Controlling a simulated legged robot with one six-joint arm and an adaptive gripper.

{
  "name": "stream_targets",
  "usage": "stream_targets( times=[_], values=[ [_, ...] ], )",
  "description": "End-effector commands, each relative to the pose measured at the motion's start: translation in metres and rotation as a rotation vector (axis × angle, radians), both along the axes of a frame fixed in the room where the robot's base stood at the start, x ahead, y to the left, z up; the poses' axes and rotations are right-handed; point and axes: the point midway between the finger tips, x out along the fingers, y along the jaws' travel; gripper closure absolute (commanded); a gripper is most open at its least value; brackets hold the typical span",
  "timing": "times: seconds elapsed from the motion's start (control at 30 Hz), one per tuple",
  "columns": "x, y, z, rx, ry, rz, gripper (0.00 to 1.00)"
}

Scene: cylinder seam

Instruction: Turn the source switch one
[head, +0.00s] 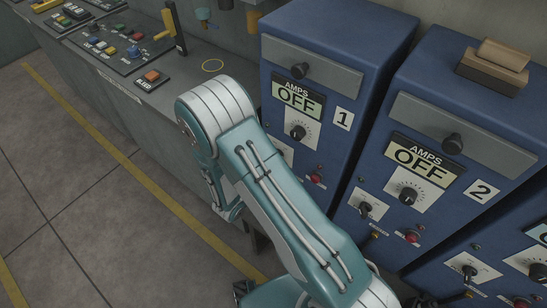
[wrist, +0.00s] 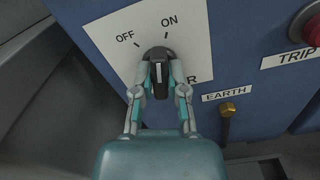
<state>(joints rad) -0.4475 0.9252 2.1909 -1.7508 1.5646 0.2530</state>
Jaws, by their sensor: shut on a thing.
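In the wrist view, my gripper (wrist: 161,72) is shut on a black rotary switch knob (wrist: 157,54), with one finger on each side. The knob sits on a white plate (wrist: 110,40) marked OFF on the left and ON on the right. Its white pointer line runs nearly upright in the picture. In the head view, the blue source cabinet 1 (head: 328,100) has a display (head: 297,95) reading OFF. My arm covers its lower left part, and my gripper and the held knob are hidden there.
Cabinet 2 (head: 440,105) stands to the right, its display also reading OFF. In the wrist view, a red TRIP button (wrist: 312,32) and a brass EARTH terminal (wrist: 227,115) are right of the knob. A control desk (head: 125,60) stands at upper left. The floor (head: 75,170) is clear.

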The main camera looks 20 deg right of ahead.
Motion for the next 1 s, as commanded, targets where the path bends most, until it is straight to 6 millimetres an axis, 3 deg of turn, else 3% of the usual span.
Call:
stream_targets(
  times=[0.6,1.0],
  values=[
    [0.0032,0.0011,0.002,-0.329,0.445,0.003,1.0],
    [0.004,0.0022,0.0019,-0.455,0.616,0.005,1.0]
  ],
)
